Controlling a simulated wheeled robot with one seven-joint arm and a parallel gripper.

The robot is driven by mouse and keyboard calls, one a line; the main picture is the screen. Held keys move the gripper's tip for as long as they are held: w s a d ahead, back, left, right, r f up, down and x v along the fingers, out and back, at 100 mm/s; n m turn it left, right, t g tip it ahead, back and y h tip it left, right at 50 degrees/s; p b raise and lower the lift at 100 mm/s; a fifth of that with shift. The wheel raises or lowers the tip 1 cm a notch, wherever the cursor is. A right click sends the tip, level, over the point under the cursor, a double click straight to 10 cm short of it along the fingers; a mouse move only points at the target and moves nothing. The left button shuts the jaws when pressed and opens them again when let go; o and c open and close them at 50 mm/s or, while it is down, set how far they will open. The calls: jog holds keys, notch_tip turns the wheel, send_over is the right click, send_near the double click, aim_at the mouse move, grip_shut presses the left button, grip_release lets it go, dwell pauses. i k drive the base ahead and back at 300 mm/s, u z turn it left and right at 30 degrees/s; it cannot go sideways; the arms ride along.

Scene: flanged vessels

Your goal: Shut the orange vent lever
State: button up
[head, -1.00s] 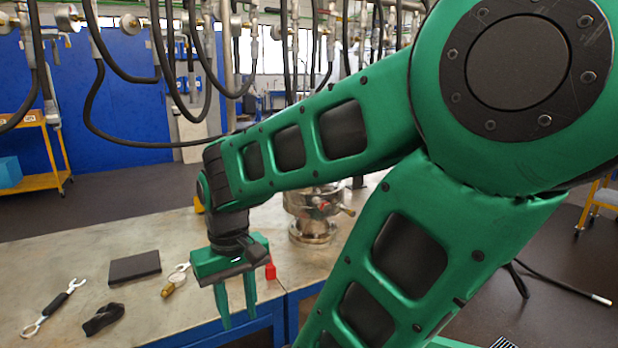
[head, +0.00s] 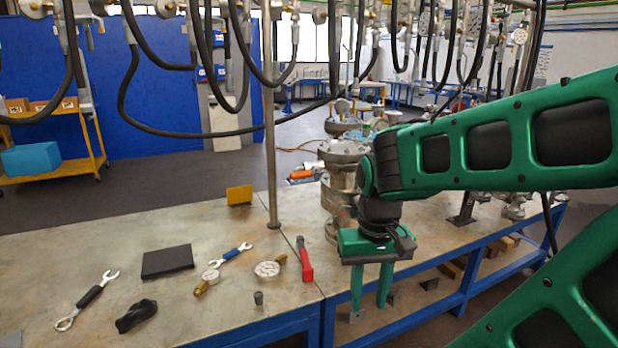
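My gripper (head: 369,308) is at the right of centre, its two green fingers pointing down and apart, with nothing between them. It hangs in front of the table's front edge. A steel flanged vessel (head: 340,190) stands on the table just behind it, partly hidden by my wrist and gripper. I cannot make out an orange vent lever for certain. A small orange piece (head: 301,174) shows to the left of the vessel, but I cannot tell whether it is the lever.
The metal table (head: 100,250) holds a red-handled tool (head: 305,262), gauges (head: 267,269), wrenches (head: 88,298), a black pad (head: 167,262) and a yellow block (head: 239,195). A vertical pipe (head: 270,130) stands left of the vessel. Black hoses (head: 190,131) hang above.

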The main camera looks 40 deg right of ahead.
aim_at(303, 174)
jog(key=z, duration=0.1)
jog(key=i, duration=1)
jog(key=u, duration=0.1)
